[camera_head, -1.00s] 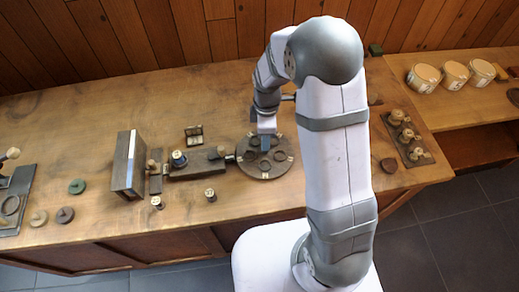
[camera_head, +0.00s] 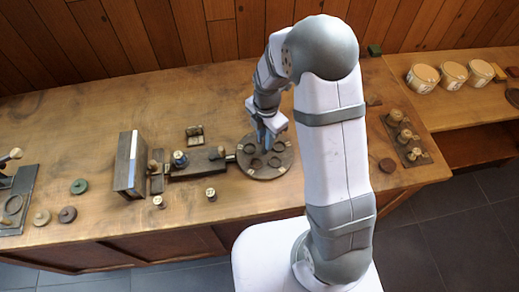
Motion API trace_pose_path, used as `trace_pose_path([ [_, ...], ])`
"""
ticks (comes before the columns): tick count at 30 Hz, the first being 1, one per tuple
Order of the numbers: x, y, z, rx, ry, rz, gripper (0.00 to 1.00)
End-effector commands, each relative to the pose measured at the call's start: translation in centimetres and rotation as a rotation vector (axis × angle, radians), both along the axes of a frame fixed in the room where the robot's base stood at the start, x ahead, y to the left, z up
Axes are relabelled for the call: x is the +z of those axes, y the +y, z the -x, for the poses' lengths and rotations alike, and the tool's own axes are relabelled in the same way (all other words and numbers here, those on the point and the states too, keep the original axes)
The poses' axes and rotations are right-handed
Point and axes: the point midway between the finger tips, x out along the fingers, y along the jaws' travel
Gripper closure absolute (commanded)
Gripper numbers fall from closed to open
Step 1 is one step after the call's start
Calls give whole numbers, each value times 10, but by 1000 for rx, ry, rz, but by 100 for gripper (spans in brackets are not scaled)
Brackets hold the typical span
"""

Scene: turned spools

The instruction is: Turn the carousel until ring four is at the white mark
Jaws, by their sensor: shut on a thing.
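The carousel (camera_head: 270,176) is a round dark wooden disc on the table, with several dark rings on top and small pale tags near its rim. My gripper (camera_head: 266,143) reaches down over the middle of the disc from behind and is shut on a part of the carousel. The gripped part is hidden by the fingers. The tags are too small to read, so I cannot tell which ring is ring four. A small pale piece (camera_head: 230,157) stands at the disc's left edge; I cannot tell if it is the white mark.
A dark wooden block (camera_head: 197,163) with a blue-topped spool adjoins the carousel's left side. An upright board (camera_head: 131,162) stands farther left. A rack of spools (camera_head: 405,138) lies on the right, beyond my arm.

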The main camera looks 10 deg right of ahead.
Motion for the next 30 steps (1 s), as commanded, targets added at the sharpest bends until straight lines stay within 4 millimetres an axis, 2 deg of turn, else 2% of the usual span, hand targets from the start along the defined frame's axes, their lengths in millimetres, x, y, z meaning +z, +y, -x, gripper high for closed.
trace_pose_path([
  [2,1,0,-1,-1,-2,0,96],
  [3,1,0,-1,-1,-2,0,75],
  [5,1,0,-1,-2,-2,0,61],
  [17,3,0,0,-3,-1,-1,61],
  [30,32,0,0,-4,0,0,61],
])
